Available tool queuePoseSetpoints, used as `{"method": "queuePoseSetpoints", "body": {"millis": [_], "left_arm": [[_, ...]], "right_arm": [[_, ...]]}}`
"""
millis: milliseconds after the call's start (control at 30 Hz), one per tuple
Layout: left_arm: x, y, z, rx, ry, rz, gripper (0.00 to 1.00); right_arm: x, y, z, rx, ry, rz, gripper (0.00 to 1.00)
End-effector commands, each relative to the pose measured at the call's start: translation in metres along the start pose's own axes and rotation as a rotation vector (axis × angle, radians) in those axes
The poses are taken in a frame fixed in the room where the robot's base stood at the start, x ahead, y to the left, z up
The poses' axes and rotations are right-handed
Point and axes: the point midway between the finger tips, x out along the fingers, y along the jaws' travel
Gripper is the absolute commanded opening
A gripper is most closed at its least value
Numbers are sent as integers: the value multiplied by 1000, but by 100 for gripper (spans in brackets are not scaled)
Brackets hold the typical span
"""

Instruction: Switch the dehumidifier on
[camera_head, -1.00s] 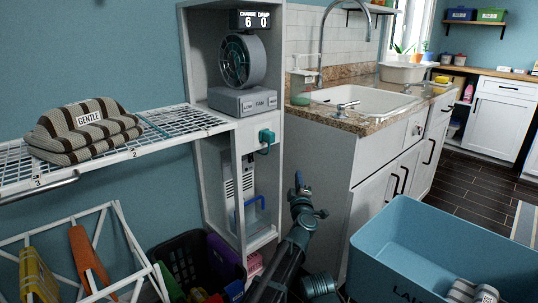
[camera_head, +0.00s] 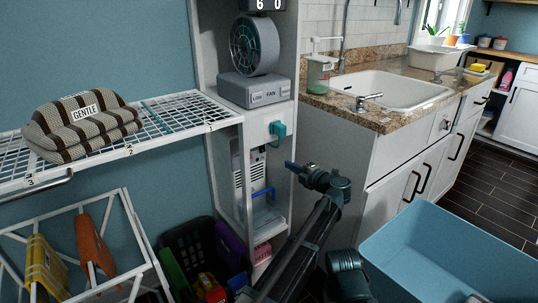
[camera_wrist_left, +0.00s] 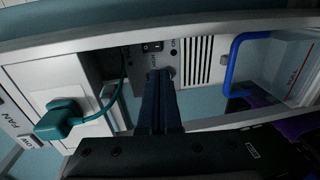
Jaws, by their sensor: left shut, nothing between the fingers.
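The dehumidifier (camera_head: 257,168) is a pale grey unit with vent slots in the lower compartment of the white cabinet; my arm does not cover it. In the left wrist view its grey panel (camera_wrist_left: 142,62) shows a black rocker switch (camera_wrist_left: 152,47), small lettering, and dark slots beside it. A blue handle (camera_head: 263,194) also shows in the wrist view (camera_wrist_left: 234,62). My left gripper (camera_head: 290,166) is shut and empty, pointing left at the compartment's right side. In the wrist view its fingertips (camera_wrist_left: 160,73) appear just below the switch; I cannot tell whether they touch the panel.
A teal plug (camera_head: 277,130) with a cord sits on the cabinet front, close above the gripper. A fan (camera_head: 254,45) stands on the shelf above. A wire shelf (camera_head: 190,113) is left, a sink counter (camera_head: 400,118) right, and a blue tub (camera_head: 440,240) front right.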

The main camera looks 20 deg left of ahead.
Motion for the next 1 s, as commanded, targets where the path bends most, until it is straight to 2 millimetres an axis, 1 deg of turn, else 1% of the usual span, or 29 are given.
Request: {"method": "queuePoseSetpoints", "body": {"millis": [67, 167, 267, 500, 700, 900, 1000], "left_arm": [[1, 0, 0, 0, 0, 1, 0], [9, 0, 0, 0, 1, 1, 0], [23, -1, 1, 0, 2, 1, 0], [73, -1, 2, 0, 2, 1, 0], [110, 0, 2, 0, 1, 1, 0], [132, 0, 1, 0, -1, 1, 0], [138, 0, 1, 0, -1, 1, 0]], "right_arm": [[0, 0, 0, 0, 0, 0, 50], [2, 0, 0, 0, 0, 0, 50], [4, 0, 0, -1, 0, 0, 50], [10, -1, -1, -2, 1, -1, 50], [14, -2, -1, -3, 1, -2, 50], [16, -2, -1, -3, 1, -2, 50], [17, -2, -1, -3, 1, -2, 50]]}}
